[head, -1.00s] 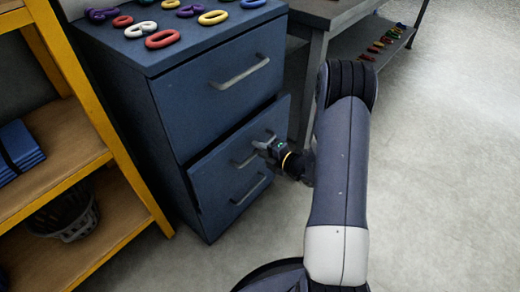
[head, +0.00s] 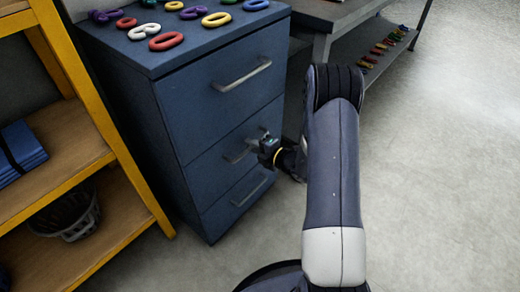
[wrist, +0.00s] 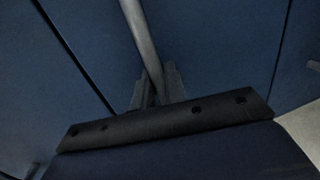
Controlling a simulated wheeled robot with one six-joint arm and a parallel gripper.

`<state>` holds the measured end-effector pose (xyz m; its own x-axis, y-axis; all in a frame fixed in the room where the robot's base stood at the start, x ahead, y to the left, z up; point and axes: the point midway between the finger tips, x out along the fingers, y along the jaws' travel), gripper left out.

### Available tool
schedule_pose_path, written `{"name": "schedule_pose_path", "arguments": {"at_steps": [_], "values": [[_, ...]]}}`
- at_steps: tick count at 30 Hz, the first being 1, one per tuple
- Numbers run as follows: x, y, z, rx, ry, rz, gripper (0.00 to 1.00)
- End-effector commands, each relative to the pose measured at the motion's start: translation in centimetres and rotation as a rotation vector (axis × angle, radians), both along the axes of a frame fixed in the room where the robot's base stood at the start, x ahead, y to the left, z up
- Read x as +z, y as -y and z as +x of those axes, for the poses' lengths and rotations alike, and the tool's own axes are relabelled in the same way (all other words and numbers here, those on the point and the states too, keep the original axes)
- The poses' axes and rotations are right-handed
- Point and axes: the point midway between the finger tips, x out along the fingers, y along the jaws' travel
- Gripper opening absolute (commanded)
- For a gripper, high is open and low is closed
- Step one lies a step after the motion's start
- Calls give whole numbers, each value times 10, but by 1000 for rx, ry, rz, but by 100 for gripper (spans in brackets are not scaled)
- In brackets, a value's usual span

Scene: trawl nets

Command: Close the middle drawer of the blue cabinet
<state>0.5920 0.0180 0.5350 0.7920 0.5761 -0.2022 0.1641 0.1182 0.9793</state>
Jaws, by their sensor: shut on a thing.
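The blue cabinet (head: 165,112) stands left of centre in the head view, with three drawers. Its middle drawer (head: 208,176) looks about flush with the drawers above and below. A small remaining gap cannot be ruled out. My gripper (head: 264,144) is at the right part of the middle drawer's grey bar handle (head: 236,156). In the wrist view, the handle (wrist: 139,38) runs down between the two dark fingers of my gripper (wrist: 158,90), which are shut on it. The drawer front (wrist: 212,52) fills much of that view. The fingertips hide part of the handle.
Several coloured rings (head: 166,42) lie on the cabinet top. A yellow-framed shelf (head: 98,120) stands close on the left, with a basket (head: 72,214) low down. A grey table (head: 345,14) is behind right. Open floor (head: 440,180) lies to the right.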

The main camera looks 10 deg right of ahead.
Motion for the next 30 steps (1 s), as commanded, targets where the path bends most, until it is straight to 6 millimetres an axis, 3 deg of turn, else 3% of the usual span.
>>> {"name": "schedule_pose_path", "arguments": {"at_steps": [8, 9, 15, 26, 30], "values": [[0, -3, 4, 0, 1, 0, 0], [0, -3, 4, 0, 2, 0, 14], [0, -2, 3, 0, 1, 0, 30], [1, -1, 1, -1, 0, 0, 30], [5, 9, -10, -4, -1, 0, 30]]}}
